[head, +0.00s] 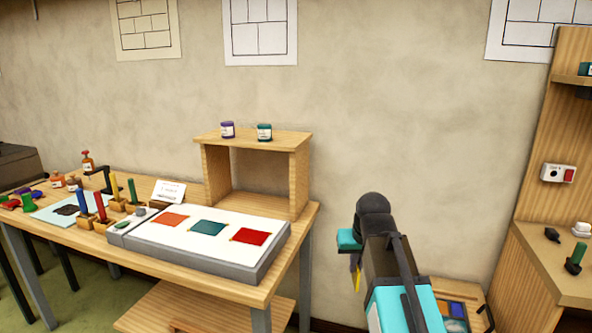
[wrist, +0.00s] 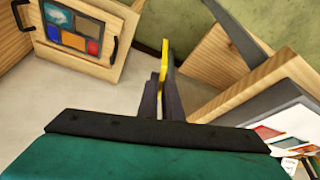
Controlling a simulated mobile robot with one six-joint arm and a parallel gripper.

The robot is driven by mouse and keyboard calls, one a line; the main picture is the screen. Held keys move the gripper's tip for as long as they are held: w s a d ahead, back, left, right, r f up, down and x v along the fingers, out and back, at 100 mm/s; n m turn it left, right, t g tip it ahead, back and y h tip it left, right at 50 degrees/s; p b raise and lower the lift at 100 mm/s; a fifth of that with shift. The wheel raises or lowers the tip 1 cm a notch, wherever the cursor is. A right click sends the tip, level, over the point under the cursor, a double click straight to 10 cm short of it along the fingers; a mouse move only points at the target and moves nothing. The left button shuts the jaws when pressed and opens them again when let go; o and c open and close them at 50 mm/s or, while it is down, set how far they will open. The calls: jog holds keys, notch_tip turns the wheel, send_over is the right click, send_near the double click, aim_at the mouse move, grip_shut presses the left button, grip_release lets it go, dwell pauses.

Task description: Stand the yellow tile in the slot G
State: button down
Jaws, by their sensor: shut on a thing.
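My gripper (wrist: 163,88) is shut on the yellow tile (wrist: 165,62), a thin piece seen nearly edge-on that sticks out beyond the fingertips in the wrist view. In the head view the yellow tile (head: 357,279) hangs below my arm, clear of the bench, with open space around it. I cannot make out any letter G, so I cannot tell which slot bears it. Small wooden holders (head: 117,204) with upright coloured pieces stand on the bench at left.
A grey light panel (head: 207,251) with orange, teal and red pieces lies on the bench. A wooden shelf (head: 255,137) with two jars stands behind it. A wooden tray (wrist: 120,48) with handles and coloured panes is at lower right in the head view. Another bench (head: 560,265) stands at right.

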dwell(0.4)
jog(key=s+f, duration=0.5)
jog(key=f, duration=0.1)
jog(key=shift+s+f, duration=0.15)
jog(key=shift+f, duration=0.15)
dwell(0.4)
